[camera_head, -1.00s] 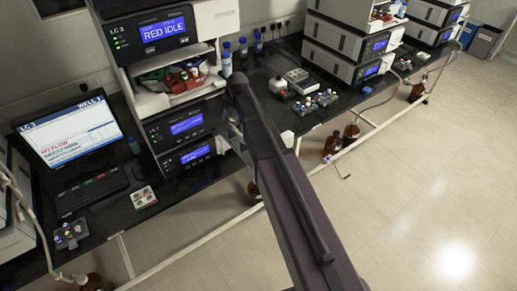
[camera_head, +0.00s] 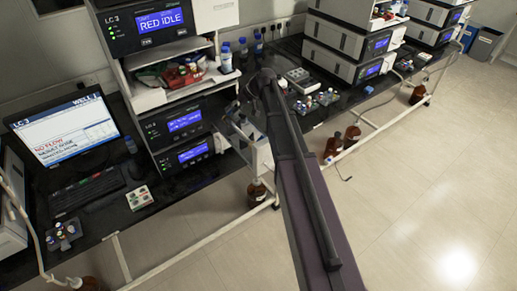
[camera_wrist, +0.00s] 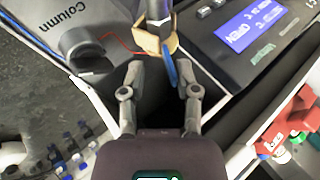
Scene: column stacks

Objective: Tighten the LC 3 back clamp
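In the wrist view, a panel marked Column (camera_wrist: 75,15) lies at the upper left. A metal column end (camera_wrist: 157,10) with a tan hexagonal fitting (camera_wrist: 150,40) shows at top centre. A blue strip (camera_wrist: 170,66) hangs below the fitting. My gripper (camera_wrist: 160,75) is open, its fingers apart just below the fitting, with the blue strip between or behind them. Nothing is clearly gripped. I cannot tell which part is the back clamp.
Brown bottles (camera_head: 257,192) stand below the bench. The floor at right is clear.

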